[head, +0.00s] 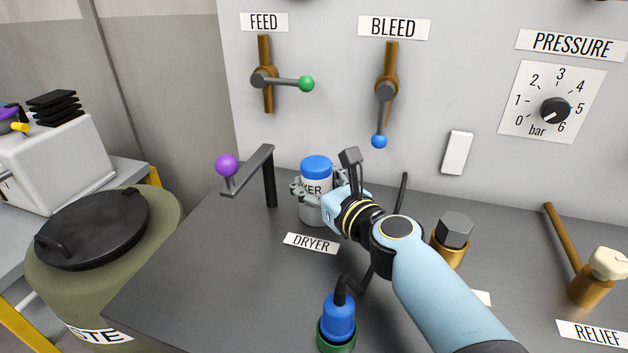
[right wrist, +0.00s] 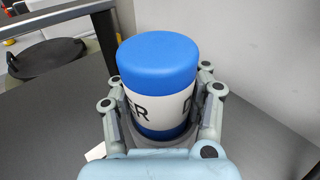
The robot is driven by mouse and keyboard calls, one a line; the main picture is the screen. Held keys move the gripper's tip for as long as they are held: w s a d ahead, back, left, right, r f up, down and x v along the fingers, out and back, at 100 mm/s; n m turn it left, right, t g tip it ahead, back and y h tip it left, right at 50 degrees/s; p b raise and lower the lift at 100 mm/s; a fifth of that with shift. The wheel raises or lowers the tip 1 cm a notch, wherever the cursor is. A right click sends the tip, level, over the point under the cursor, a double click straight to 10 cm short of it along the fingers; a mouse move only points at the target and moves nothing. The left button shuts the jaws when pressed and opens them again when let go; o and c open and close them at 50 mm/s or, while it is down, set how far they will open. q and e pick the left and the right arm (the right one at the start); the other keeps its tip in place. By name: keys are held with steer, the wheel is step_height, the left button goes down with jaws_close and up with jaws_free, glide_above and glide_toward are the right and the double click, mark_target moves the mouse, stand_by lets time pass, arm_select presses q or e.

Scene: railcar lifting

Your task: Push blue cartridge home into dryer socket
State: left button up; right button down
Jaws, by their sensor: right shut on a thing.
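The blue cartridge (head: 317,168) has a blue top and a white band with dark letters. It stands upright in the grey dryer socket (head: 313,214), behind the DRYER label (head: 311,243). My right gripper (head: 317,190) has its fingers on both sides of the cartridge and is shut on it. In the right wrist view the cartridge (right wrist: 158,65) fills the space between the fingers, and a blue band shows below the white one. How deep it sits in the socket is hard to tell. My left gripper is not in view.
A bracket with a purple knob (head: 227,165) stands left of the socket. A blue plug (head: 339,318) with a black cable is in front, and a brass fitting (head: 452,240) is at right. FEED (head: 292,83) and BLEED (head: 384,92) levers are on the wall behind. A waste drum (head: 100,245) stands left.

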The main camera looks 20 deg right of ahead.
steer(key=c, duration=1.1)
jaws_free()
steer(key=shift+s+a+f, duration=0.2)
steer(key=shift+f, duration=0.2)
steer(key=shift+s+a+f, duration=0.2)
steer(key=shift+f, duration=0.15)
steer(key=o, duration=0.6)
steer(key=shift+a, duration=0.2)
steer(key=shift+d, duration=0.2)
steer(key=shift+s+d, duration=0.1)
steer(key=shift+s, duration=0.2)
steer(key=v, duration=0.6)
steer(key=r+v, duration=0.1)
steer(key=v, duration=0.2)
steer(key=shift+s+d+r, duration=0.15)
steer(key=shift+s+d, duration=0.1)
steer(key=shift+s+r, duration=0.15)
steer(key=shift+s, duration=0.35)
steer(key=shift+r, duration=0.15)
